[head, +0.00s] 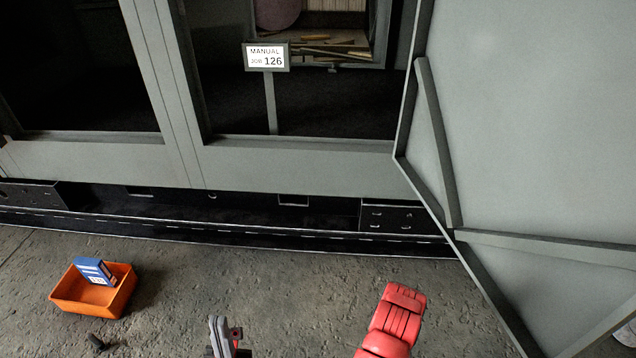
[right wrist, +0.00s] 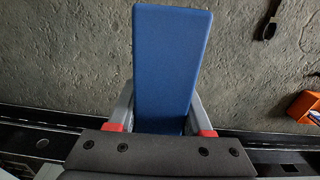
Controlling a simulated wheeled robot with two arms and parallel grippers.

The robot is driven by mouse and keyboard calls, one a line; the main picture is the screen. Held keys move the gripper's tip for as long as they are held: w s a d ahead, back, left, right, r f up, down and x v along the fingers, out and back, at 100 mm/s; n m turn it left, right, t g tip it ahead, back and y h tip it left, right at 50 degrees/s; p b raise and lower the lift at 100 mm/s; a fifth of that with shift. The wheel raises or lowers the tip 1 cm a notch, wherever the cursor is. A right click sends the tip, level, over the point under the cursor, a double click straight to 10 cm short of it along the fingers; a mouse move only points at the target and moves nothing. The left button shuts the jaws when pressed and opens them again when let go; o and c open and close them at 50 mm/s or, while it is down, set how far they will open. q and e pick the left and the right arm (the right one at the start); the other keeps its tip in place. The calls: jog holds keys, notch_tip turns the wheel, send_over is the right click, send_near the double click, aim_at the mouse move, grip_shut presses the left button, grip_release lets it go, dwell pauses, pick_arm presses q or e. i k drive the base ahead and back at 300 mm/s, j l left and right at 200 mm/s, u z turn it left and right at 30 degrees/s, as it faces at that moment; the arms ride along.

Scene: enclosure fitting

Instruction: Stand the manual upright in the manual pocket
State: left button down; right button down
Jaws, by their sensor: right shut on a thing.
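A blue block-shaped manual (right wrist: 170,62) is held in my right gripper (right wrist: 165,118), whose fingers are shut on its two sides in the right wrist view. It shows a plain blue face. My right gripper does not clearly show in the head view. A sign reading MANUAL JOB 126 (head: 266,57) stands on a grey post in the cabinet opening. I cannot make out the manual pocket itself. My left gripper (head: 226,337) is at the bottom edge of the head view, partly cut off, with no object seen in it.
An orange bin (head: 118,297) on the floor at left holds a blue booklet-like item (head: 93,270) with white labels. A small black object (head: 97,341) lies beside it. A grey door panel (head: 540,120) stands open at right. The concrete floor between is mostly clear.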

aim_at(269, 66)
jog(key=i+j+z, duration=0.1)
jog(key=i, duration=1.65)
